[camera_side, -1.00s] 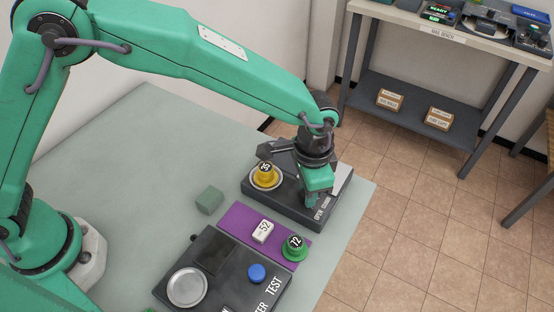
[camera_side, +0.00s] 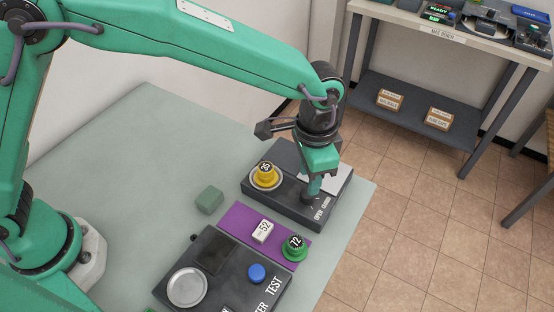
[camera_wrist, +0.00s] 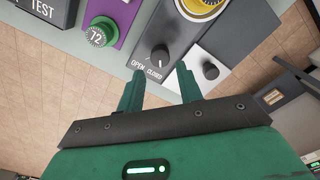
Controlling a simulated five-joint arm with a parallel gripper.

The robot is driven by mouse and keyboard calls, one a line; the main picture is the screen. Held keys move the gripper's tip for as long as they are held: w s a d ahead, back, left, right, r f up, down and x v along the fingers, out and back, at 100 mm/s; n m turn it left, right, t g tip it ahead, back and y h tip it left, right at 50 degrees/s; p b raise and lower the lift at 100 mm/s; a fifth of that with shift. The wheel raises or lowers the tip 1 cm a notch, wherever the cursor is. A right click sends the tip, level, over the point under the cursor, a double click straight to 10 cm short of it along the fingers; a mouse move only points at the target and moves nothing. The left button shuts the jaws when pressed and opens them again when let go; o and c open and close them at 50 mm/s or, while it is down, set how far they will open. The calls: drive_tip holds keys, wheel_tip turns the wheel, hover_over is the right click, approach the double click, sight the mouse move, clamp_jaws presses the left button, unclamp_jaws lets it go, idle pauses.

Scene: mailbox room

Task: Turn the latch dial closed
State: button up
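The latch dial (camera_wrist: 160,56) is a dark round knob on a dark box (camera_side: 287,209), with OPEN and CLOSED printed beside it. A light mark shows on the knob, but I cannot tell exactly which word it faces. My gripper (camera_wrist: 158,88) is open in the wrist view, its two green fingers apart and nothing between the tips, with the dial just beyond them. In the side view my gripper (camera_side: 313,190) hangs over the box by the OPEN/CLOSED print and mostly hides the dial. I cannot tell whether a finger touches it.
A second dark knob (camera_wrist: 210,70) sits on a silver plate beside the dial. A yellow piece (camera_side: 265,173) stands in a dish on the same box. A purple mat (camera_side: 240,217) holds a white 52 block (camera_side: 262,231) and a green 72 piece (camera_side: 294,247). A grey-green cube (camera_side: 209,199) stands nearby.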

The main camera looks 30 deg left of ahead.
sight(305, 191)
drive_tip(key=shift+r, duration=1.45)
drive_tip(key=shift+w+a+r, duration=0.1)
drive_tip(key=shift+a+r, duration=0.2)
drive_tip(key=shift+a, duration=0.05)
drive_tip(key=s+a+r+n+t+h, duration=0.1)
drive_tip(key=a+r+n, duration=0.1)
drive_tip(key=a+r, duration=0.55)
drive_tip(key=s+a+r+n+t, duration=0.15)
drive_tip(key=a+r, duration=0.25)
drive_tip(key=a, duration=0.7)
drive_tip(key=s+a+n+t+y, duration=0.1)
drive_tip(key=s+a+n+t, duration=0.2)
drive_tip(key=s+a, duration=1)
drive_tip(key=shift+s+a+n, duration=0.15)
drive_tip(key=shift+a+n, duration=1)
